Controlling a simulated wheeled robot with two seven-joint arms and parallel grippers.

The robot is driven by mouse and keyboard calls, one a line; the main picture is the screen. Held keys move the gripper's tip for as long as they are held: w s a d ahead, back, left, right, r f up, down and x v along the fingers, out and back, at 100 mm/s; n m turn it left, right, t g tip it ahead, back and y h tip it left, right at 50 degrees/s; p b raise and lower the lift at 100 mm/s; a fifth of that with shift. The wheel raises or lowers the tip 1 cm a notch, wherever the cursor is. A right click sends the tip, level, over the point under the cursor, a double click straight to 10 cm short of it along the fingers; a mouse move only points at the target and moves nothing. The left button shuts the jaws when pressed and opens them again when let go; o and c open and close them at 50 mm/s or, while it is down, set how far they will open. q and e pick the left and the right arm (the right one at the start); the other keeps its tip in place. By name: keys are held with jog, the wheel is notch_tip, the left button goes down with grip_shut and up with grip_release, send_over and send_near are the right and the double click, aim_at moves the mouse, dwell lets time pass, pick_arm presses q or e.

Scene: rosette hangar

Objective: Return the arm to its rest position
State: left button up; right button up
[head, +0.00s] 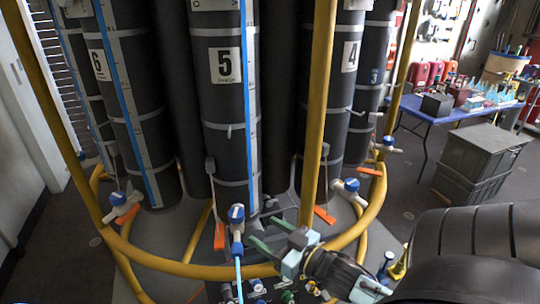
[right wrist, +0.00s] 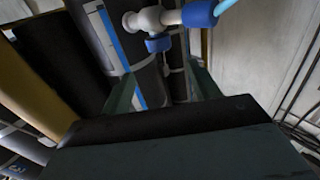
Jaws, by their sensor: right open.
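My right gripper (head: 266,231) is in the lower middle of the head view, in front of the rosette of dark bottles. Its two green fingers are apart, with nothing seen between them. In the right wrist view the fingers (right wrist: 162,85) are also spread. A white valve with blue parts (right wrist: 150,20) shows ahead of them, apart from the fingers. In the head view a blue-capped valve (head: 236,214) with a light blue hose (head: 239,280) is just left of the fingertips, on the bottle numbered 5 (head: 226,110). My left gripper is out of view.
A yellow tubular frame (head: 190,270) rings the bottles, with upright posts (head: 318,110) near my right arm. Several other blue-handled valves (head: 345,188) sit around the base. A grey crate (head: 480,155) and a blue table (head: 440,112) stand right. Open floor lies between.

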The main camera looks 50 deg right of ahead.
dwell(0.6)
jog(key=s+a+f+m+g+h+b, duration=0.15)
jog(key=s+f+g, duration=0.25)
jog(key=f, duration=1.2)
jog(key=s+f+n+g+b, duration=0.1)
jog(key=s+f+g+b, duration=0.2)
jog(key=f, duration=1.3)
jog(key=s+a+f+n+g+b, duration=0.1)
jog(key=s+a+f+g, duration=0.2)
jog(key=s+f, duration=0.5)
jog(key=s+a+f+n+g+b, duration=0.1)
jog(key=s+a+f+g, duration=0.2)
jog(key=s+f, duration=0.5)
jog(key=s+a+f+n+g+y+b, duration=0.1)
jog(key=s+a+f+g, duration=0.3)
jog(key=s+f, duration=0.4)
jog(key=shift+s+a+b, duration=0.25)
jog(key=shift+a+b, duration=0.2)
jog(key=shift+a, duration=0.35)
